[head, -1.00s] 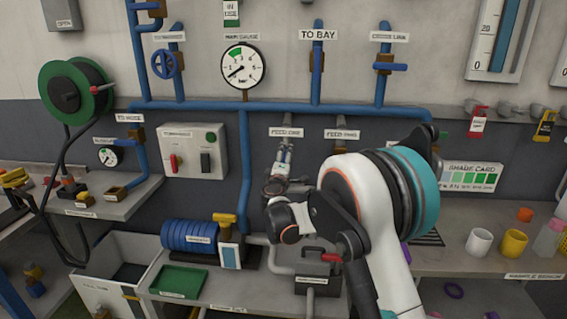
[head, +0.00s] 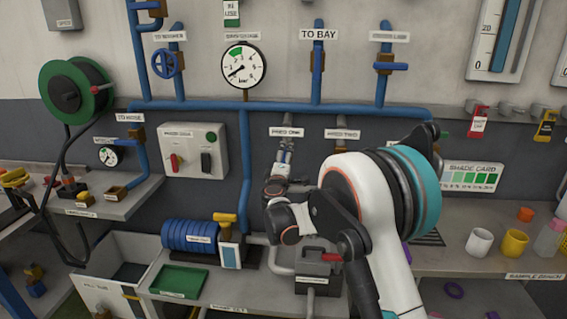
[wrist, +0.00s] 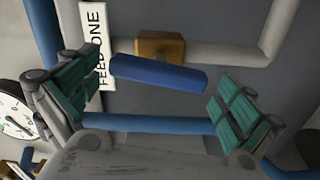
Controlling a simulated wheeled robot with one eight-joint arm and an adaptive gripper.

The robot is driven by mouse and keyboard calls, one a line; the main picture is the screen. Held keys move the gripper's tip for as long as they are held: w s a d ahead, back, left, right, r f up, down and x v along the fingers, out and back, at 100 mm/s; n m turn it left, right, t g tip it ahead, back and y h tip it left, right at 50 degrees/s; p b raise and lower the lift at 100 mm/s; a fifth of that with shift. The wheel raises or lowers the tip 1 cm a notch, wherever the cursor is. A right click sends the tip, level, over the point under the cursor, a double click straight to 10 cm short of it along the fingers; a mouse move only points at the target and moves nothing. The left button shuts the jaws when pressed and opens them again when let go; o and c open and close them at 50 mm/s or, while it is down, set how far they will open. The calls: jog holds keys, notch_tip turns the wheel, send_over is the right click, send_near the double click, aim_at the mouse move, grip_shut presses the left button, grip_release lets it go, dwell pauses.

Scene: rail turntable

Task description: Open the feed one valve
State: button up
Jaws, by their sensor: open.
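The feed one valve shows in the wrist view as a brown block (wrist: 160,46) on a grey pipe, with a blue lever handle (wrist: 158,74). The handle lies across the picture, roughly in line with the pipe. The FEED ONE label (wrist: 96,50) stands upright at its left, partly behind a finger. My gripper (wrist: 162,104) is open, with one green-padded finger left of the handle and one right of it. I see no clear contact. In the head view my gripper (head: 284,157) is just below the FEED ONE label (head: 286,132), and the arm hides much of the valve.
A blue pipe (head: 245,155) runs down on the left, beside a grey switch box (head: 193,150). A shelf with a dark toolbox-like item (head: 318,270) is below.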

jog(key=s, duration=1.1)
jog(key=shift+s+a, duration=0.25)
jog(key=shift+s, duration=0.1)
